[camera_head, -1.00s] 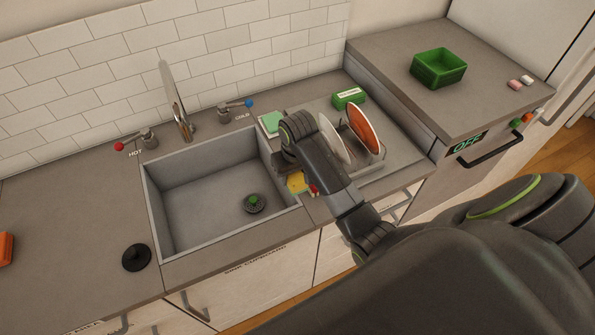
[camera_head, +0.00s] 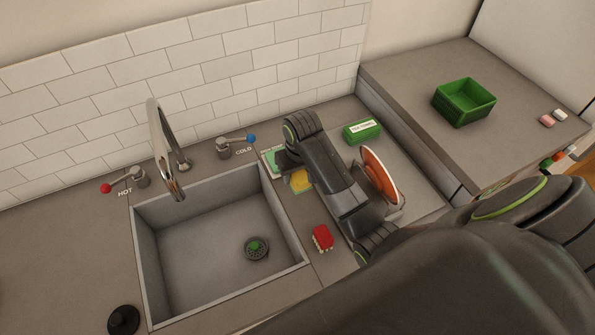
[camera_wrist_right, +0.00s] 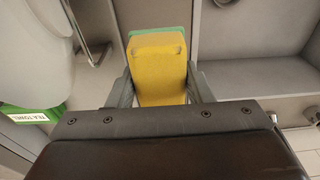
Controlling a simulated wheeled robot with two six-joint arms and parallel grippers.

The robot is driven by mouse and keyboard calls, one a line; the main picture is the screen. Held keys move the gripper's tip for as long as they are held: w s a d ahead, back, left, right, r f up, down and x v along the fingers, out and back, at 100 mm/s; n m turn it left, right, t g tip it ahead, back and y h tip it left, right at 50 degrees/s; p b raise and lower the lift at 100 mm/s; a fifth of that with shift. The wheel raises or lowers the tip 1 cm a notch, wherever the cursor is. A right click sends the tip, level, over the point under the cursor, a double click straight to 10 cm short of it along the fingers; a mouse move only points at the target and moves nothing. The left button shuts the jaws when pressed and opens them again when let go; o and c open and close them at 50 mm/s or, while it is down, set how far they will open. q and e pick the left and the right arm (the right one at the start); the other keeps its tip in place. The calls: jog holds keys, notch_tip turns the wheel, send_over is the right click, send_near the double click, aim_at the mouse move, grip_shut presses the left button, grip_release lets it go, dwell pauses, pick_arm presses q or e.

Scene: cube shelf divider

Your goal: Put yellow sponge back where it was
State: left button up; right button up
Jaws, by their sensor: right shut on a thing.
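The yellow sponge (camera_head: 300,181) is beside the right rim of the sink. In the right wrist view the sponge (camera_wrist_right: 158,72) stands between both fingers. My right gripper (camera_head: 288,167) is shut on it, and the arm link hides part of the jaws. A light green pad (camera_head: 269,157) with a dark label lies just behind, at the sink's back right corner. A green edge (camera_wrist_right: 158,31) shows past the sponge's far end; I cannot tell whether it belongs to the sponge or the pad. My left gripper is not in view.
The sink (camera_head: 200,262) is left of the sponge. A red block-like item (camera_head: 321,237) lies at the front counter. An orange-red plate (camera_head: 381,174) stands right of my arm. A green tea-towel box (camera_head: 361,131) is behind. A green bin (camera_head: 486,98) stands on the right counter.

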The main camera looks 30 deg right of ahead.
jog(key=shift+f, duration=0.5)
jog(key=b, duration=0.3)
send_over(298, 197)
notch_tip(298, 197, down, 6)
jog(key=shift+w+r, duration=0.1)
jog(key=shift+r, duration=0.1)
jog(key=shift+f, duration=0.7)
jog(key=shift+f, duration=0.4)
jog(key=o, duration=0.9)
jog(key=o, duration=0.5)
jog(key=shift+o, duration=0.2)
jog(key=shift+r, duration=0.1)
